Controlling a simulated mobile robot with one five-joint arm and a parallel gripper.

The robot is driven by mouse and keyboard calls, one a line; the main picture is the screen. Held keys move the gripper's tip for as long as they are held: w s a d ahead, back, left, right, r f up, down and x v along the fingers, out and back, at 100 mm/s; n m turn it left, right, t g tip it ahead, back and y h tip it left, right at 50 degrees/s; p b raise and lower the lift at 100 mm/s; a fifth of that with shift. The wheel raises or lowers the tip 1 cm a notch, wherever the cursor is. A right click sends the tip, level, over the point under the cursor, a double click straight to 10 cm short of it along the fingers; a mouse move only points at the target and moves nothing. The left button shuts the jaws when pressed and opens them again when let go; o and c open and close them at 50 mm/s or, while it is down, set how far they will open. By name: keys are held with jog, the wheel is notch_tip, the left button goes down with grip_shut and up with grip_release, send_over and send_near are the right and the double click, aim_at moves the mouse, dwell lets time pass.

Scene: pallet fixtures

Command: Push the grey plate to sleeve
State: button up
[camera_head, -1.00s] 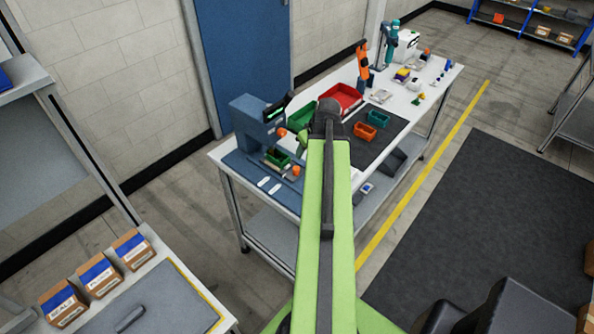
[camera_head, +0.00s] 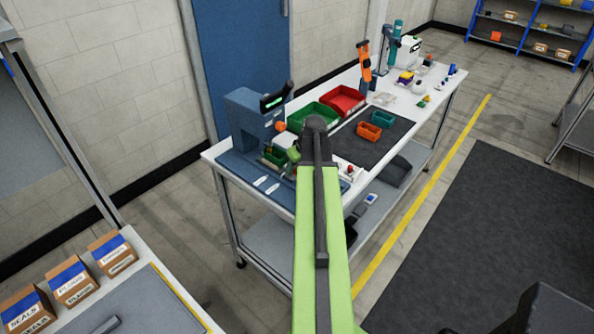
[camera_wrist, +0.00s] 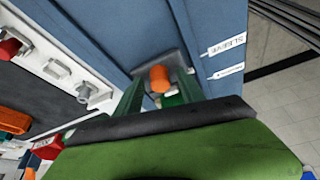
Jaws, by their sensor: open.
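The grey plate (camera_wrist: 167,57) shows in the wrist view on a blue fixture, with an orange knob (camera_wrist: 158,79) in front of it. My gripper (camera_wrist: 160,82) is open, with one dark finger on each side of the knob. I cannot tell whether the fingers touch the knob or plate. A white label reading SLEEVE (camera_wrist: 228,45) is on the blue surface to the right of the plate. A second white label (camera_wrist: 229,72) lies below it, too small to read. In the head view my arm hides the plate.
In the head view, the blue press-like device (camera_head: 250,122) stands at the bench's left end beside the blue base (camera_head: 240,168). A green bin (camera_head: 313,116) and a red bin (camera_head: 344,100) stand behind my arm. Small orange (camera_head: 368,131) and teal (camera_head: 382,118) trays sit on a dark mat.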

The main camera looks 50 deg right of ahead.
grip_shut()
dwell(1.3)
